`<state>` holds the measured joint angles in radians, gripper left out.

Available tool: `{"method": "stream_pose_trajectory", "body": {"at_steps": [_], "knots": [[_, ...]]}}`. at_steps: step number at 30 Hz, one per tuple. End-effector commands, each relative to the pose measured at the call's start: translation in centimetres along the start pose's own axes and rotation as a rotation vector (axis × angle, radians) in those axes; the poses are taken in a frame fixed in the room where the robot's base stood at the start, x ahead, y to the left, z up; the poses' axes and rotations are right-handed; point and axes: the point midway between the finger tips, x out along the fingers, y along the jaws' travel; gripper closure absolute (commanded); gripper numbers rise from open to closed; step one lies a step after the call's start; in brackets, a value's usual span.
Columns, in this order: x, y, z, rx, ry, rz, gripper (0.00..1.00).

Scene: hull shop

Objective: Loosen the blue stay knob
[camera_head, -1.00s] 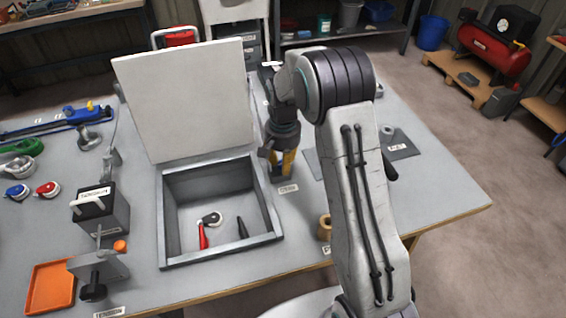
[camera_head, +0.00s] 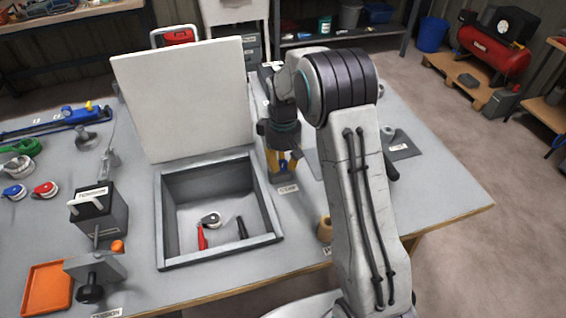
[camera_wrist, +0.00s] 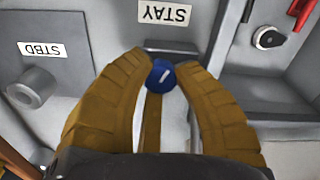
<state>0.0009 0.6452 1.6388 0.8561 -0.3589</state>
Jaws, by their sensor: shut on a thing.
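The blue stay knob (camera_wrist: 162,76) has a round top with a short white line. In the wrist view it sits between the tips of my gripper's two yellow-brown fingers (camera_wrist: 164,72), which are shut on it. A STAY label (camera_wrist: 165,12) lies just beyond it. In the head view my gripper (camera_head: 283,163) points down at the right side of an open grey box (camera_head: 172,215); the knob is mostly hidden there. The box's large white lid (camera_head: 185,100) stands raised at the back.
Inside the box lie a red-handled thing (camera_head: 202,238) and a small dark thing (camera_head: 241,228). A STBD-labelled fitting (camera_wrist: 35,88) stands left in the wrist view. A dark block (camera_head: 100,215) and an orange tray (camera_head: 45,288) are at left.

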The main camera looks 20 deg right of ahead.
Motion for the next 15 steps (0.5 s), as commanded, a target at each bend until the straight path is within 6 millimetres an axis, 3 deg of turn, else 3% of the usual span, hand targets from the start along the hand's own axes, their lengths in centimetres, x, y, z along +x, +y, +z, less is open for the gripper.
{"method": "stream_pose_trajectory", "body": {"at_steps": [15], "knots": [[0.3,-0.09,0.2,-0.491,-0.007,-0.005,1.0]]}}
